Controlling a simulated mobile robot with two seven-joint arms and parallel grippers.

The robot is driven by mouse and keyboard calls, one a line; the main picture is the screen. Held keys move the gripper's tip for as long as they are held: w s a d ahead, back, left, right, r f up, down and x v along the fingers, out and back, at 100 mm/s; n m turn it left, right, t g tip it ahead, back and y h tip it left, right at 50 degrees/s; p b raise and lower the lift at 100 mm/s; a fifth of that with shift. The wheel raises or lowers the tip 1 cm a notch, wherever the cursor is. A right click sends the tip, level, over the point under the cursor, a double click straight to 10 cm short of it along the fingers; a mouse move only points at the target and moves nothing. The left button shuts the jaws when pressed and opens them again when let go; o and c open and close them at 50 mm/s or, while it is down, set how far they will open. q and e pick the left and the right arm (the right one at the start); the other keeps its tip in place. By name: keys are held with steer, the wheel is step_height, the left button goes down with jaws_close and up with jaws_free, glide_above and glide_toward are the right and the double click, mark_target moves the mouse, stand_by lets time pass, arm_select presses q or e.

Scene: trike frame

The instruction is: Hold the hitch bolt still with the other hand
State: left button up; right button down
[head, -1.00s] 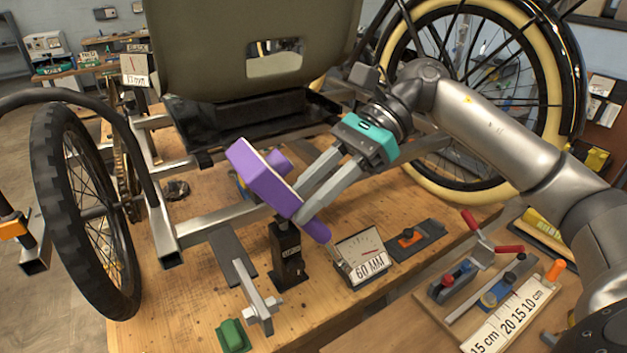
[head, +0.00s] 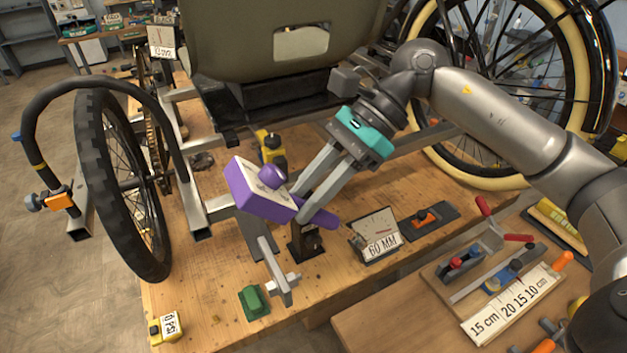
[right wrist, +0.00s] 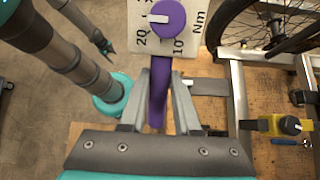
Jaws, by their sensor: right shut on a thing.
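My right gripper (head: 311,207) is shut on the purple handle of a torque tool (head: 262,191) with a pale face. In the right wrist view the handle (right wrist: 158,95) stands between the fingers (right wrist: 158,85), and a purple knob sits on a scale marked Nm. The tool is over the front of the trike frame. A grey bar with a metal crosspiece (head: 284,290) juts out below it. I cannot make out the hitch bolt for certain. My left gripper is not in the head view; a small dark forked tip (right wrist: 107,46) in the right wrist view may be it.
A black block (head: 304,240), a 60 MM gauge (head: 377,236) and a green block (head: 254,302) stand on the wooden bench. A tool board (head: 455,300) is at right. A wheel (head: 118,190) and curved bar flank the left.

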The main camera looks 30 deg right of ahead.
steer(key=shift+a+f+h+p, duration=0.15)
steer(key=shift+a+h+p, duration=1.15)
steer(key=shift+p, duration=0.95)
steer(key=a+f+h+p, duration=0.2)
steer(key=a+f+h, duration=0.2)
steer(key=a+h, duration=0.1)
steer(key=shift+f+h, duration=0.2)
steer(key=shift+h, duration=0.6)
steer(key=shift+s+a, duration=0.1)
steer(key=shift+s, duration=0.05)
